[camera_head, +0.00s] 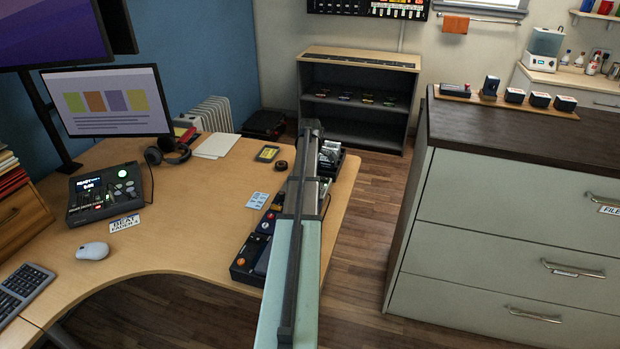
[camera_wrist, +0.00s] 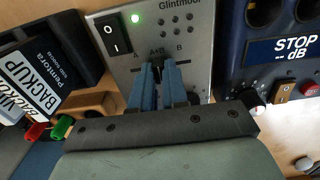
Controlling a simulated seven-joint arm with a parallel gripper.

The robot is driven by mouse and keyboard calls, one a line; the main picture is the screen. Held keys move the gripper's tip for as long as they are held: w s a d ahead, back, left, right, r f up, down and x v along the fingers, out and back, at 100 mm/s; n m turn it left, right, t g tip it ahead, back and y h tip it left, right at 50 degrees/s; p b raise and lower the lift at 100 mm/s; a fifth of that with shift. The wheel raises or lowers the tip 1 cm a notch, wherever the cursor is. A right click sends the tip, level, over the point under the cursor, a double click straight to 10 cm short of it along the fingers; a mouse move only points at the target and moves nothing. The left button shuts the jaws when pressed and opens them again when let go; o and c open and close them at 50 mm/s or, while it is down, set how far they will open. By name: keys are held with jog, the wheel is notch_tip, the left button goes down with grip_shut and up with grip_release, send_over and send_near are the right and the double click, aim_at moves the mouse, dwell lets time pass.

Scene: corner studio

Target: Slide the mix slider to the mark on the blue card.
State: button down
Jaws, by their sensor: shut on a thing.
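In the wrist view my gripper (camera_wrist: 166,66) has its two blue fingers close together at the face of a grey unit (camera_wrist: 205,48) marked Glintmoor. The fingertips are just below the A+B mark, between A and B. They are shut on a small control that they hide; I cannot tell whether it is the mix slider. A small light-blue card (camera_head: 257,200) lies on the desk in the head view; its mark is too small to read. My arm hides the gripper in the head view.
Left of the grey unit is a dark rack with a BACKUP box (camera_wrist: 40,75); right is a blue STOP dB unit (camera_wrist: 285,50). A black console (camera_head: 105,195) with small controls stands on the desk (camera_head: 185,240) at left. The desk's middle is clear.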

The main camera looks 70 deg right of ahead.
dwell(0.5)
jog(key=shift+d, duration=1.55)
jog(key=c, duration=1.1)
grip_release()
jog(key=shift+c, duration=0.2)
notch_tip(320, 180, up, 14)
jog(key=shift+f, duration=0.1)
